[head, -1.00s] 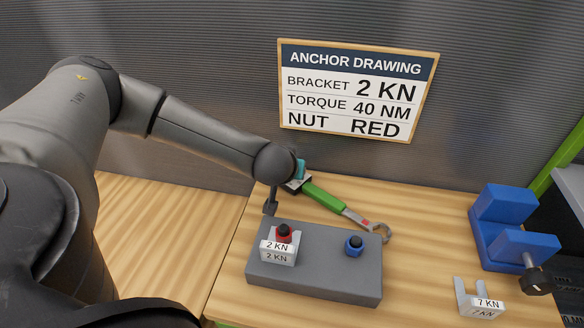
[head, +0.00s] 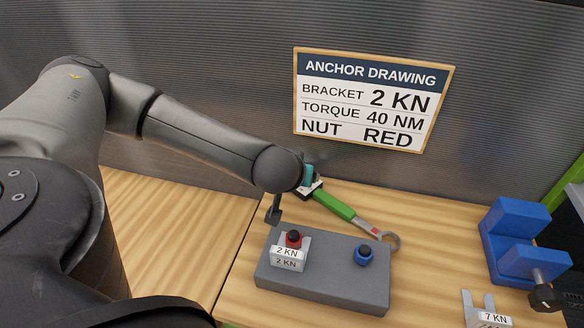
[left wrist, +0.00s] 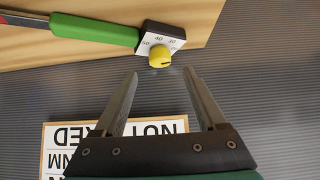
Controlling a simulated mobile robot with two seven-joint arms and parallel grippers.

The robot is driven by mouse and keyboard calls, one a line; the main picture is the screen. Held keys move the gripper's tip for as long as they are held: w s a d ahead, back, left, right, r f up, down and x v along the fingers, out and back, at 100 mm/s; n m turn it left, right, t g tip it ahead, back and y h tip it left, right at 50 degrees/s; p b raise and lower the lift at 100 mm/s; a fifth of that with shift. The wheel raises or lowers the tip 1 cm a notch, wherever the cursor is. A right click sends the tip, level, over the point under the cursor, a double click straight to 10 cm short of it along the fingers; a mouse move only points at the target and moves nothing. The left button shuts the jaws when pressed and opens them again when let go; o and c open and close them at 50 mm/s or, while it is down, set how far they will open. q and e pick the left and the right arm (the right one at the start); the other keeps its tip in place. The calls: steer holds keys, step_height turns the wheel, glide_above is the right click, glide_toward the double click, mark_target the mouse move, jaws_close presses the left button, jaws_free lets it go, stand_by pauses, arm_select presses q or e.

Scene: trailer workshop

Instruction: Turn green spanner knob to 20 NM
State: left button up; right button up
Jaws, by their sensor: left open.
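The green spanner (head: 335,205) lies on the bench behind the grey block; its open ring end points right. In the left wrist view its green handle (left wrist: 95,29) ends in a white dial plate (left wrist: 150,41) with numbers; 50, 40 and 30 show, another is partly hidden. A yellow knob (left wrist: 160,57) sits on the plate, with a dark mark near its lower right edge; I cannot tell its setting. My left gripper (left wrist: 160,75) is open and empty, fingertips just short of the knob and either side of it. In the head view my arm partly hides the dial end.
A grey block (head: 330,292) holds a red nut (head: 293,239) with a 2 KN bracket (head: 290,257), and a blue nut (head: 364,255). A blue vise (head: 515,240) and 7 KN bracket (head: 487,314) stand right. The wall sign (head: 372,100) reads 2 KN, 40 NM, RED.

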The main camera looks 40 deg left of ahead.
arm_select(q)
steer(key=p+v, duration=0.1)
steer(key=v, duration=0.8)
steer(key=shift+s+d, duration=0.1)
steer(key=shift+s, duration=0.05)
